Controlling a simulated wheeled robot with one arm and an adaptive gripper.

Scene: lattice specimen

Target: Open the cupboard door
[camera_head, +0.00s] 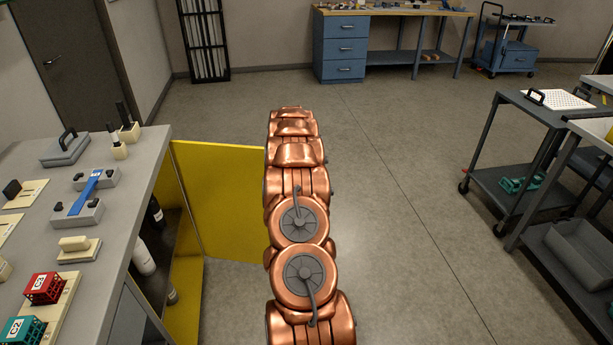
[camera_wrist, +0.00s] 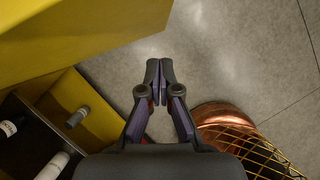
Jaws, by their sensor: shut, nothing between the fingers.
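The yellow cupboard door (camera_head: 218,200) stands swung wide open, out from the cupboard under the left bench. It also fills the upper left of the wrist view (camera_wrist: 85,35). The cupboard's yellow inside (camera_head: 183,300) shows, with dark and white bottles (camera_head: 145,258) in it; bottles also show at lower left in the wrist view (camera_wrist: 52,165). My gripper (camera_wrist: 160,65) is shut and empty, close to the door's inner side. I cannot tell whether it touches the door. In the head view my copper arm hides the gripper and the door's right edge.
A dark trolley (camera_head: 530,130) stands at right. A blue drawer unit (camera_head: 341,48) stands at the back. The floor between is clear.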

